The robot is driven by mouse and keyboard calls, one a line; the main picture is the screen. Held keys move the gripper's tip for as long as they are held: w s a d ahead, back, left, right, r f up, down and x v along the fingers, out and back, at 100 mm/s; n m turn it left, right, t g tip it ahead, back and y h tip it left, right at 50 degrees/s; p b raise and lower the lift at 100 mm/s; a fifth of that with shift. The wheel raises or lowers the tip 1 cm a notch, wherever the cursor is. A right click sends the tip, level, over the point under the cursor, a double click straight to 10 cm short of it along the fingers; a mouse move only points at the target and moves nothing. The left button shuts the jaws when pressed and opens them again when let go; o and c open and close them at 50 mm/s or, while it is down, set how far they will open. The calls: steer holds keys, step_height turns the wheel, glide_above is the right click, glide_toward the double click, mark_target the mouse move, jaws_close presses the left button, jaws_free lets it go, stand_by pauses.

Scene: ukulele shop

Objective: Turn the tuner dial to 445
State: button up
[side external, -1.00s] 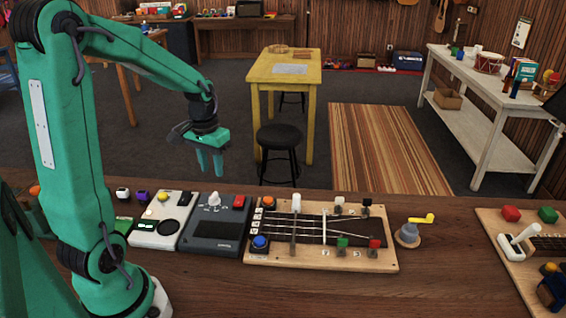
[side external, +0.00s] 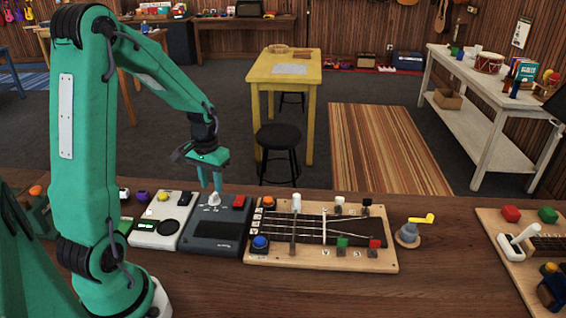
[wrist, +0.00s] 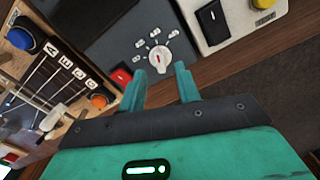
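The tuner is a dark grey box (side external: 205,243) on the wooden bench. Its white dial (side external: 214,199) stands near the box's far edge, and it also shows in the wrist view (wrist: 159,56). The dial has a small red mark, and several small white labels sit in an arc around it, too small to read. My gripper (side external: 211,186) points down just above the dial.
A red button (side external: 239,202) is right of the dial on the tuner. A white box (side external: 150,240) with a yellow button stands close on the left. A wooden board (side external: 320,262) with strings and coloured buttons stands close on the right.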

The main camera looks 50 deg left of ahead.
mark_target(213, 195)
steer(key=shift+f, duration=1.6)
jaws_close()
